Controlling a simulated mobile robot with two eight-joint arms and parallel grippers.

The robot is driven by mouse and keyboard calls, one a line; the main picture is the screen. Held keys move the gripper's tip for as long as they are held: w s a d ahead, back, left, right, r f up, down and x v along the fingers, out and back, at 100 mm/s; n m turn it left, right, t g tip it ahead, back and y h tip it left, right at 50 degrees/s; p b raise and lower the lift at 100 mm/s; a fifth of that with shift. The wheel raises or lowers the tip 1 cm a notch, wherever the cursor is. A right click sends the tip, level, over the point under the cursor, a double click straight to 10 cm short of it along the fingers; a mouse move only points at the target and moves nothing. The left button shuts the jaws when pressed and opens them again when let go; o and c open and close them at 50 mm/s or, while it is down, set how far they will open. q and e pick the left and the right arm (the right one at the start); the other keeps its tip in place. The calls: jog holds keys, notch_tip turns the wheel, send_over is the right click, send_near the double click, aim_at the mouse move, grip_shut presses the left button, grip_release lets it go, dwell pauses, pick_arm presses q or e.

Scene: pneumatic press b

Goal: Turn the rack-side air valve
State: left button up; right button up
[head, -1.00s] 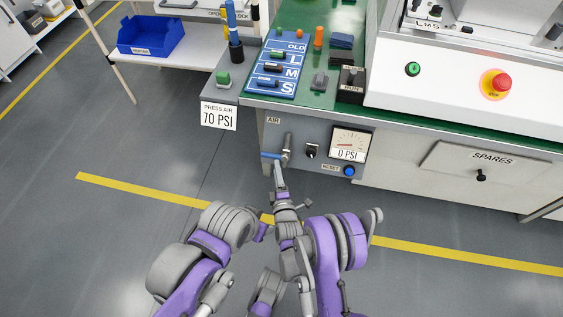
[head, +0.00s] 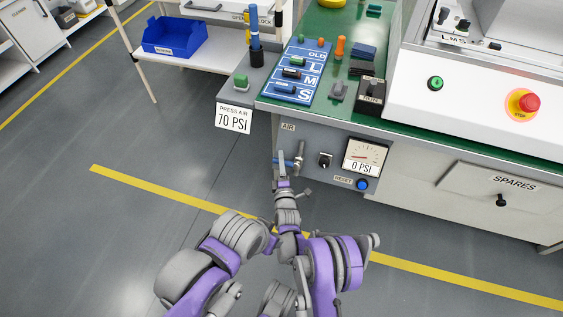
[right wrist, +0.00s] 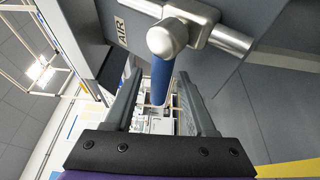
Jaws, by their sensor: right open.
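The air valve (head: 300,153) is a silver fitting on the grey press front, under the AIR label. Its blue lever handle sticks out to the left in the head view and shows clearly in the right wrist view (right wrist: 161,80). My right gripper (head: 283,158) is at the handle. In the right wrist view its two fingers (right wrist: 160,72) are apart, with the handle between them and a visible gap on each side. The gauge (head: 363,156) beside the valve reads 0 PSI. I cannot make out my left gripper.
A black knob (head: 324,160) and a blue reset button (head: 362,185) sit right of the valve. A PRESS AIR 70 PSI sign (head: 234,118) hangs at upper left. A white shelf with a blue bin (head: 174,37) stands at the left. The floor before the press is clear.

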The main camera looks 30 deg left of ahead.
jog(key=shift+w, duration=0.1)
grip_shut()
dwell(1.4)
